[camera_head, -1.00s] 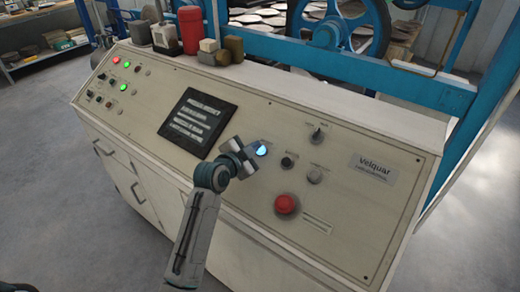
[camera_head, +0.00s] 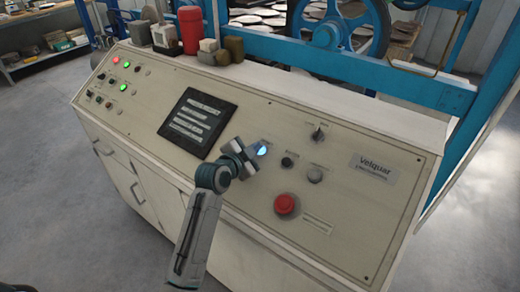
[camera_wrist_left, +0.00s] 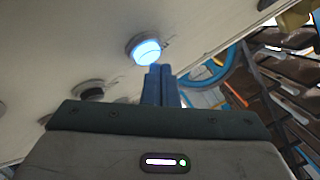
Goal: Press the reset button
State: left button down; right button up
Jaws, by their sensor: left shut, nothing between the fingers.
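A round button glowing blue-white (camera_head: 262,150) sits on the cream control panel (camera_head: 235,197); its small label is too blurred to read. It also shows in the left wrist view (camera_wrist_left: 146,51), in a metal ring. My left gripper (camera_head: 254,154) is shut and empty right beside this button. In the left wrist view its two blue fingers (camera_wrist_left: 160,72) are together, with their tips just below the lit button; I cannot tell whether they touch it. My right gripper is not in view.
A black knob (camera_head: 288,161), a grey knob (camera_head: 315,174) and a red mushroom button (camera_head: 286,204) are right of the lit button. A dark screen (camera_head: 198,122) lies to its left. A red canister (camera_head: 190,30) and small blocks stand on the panel's back ledge.

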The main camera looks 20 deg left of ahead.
pick_arm(q)
jog(key=shift+w+f+b, duration=0.2)
jog(key=shift+f+b, duration=0.1)
jog(key=shift+f, duration=0.1)
dwell(0.3)
jog(key=shift+s+a+r+p, duration=0.1)
jog(key=shift+s+r+p, duration=0.3)
jog(key=shift+r+p, duration=0.4)
jog(key=shift+s+r+p, duration=0.1)
jog(key=shift+r+p, duration=0.2)
jog(key=shift+p, duration=0.05)
jog(key=s+r+p, duration=0.1)
jog(key=s+a+r+p, duration=0.1)
jog(key=r+p, duration=0.1)
jog(key=shift+s+r, duration=0.1)
jog(key=shift+r, duration=0.2)
dwell(0.7)
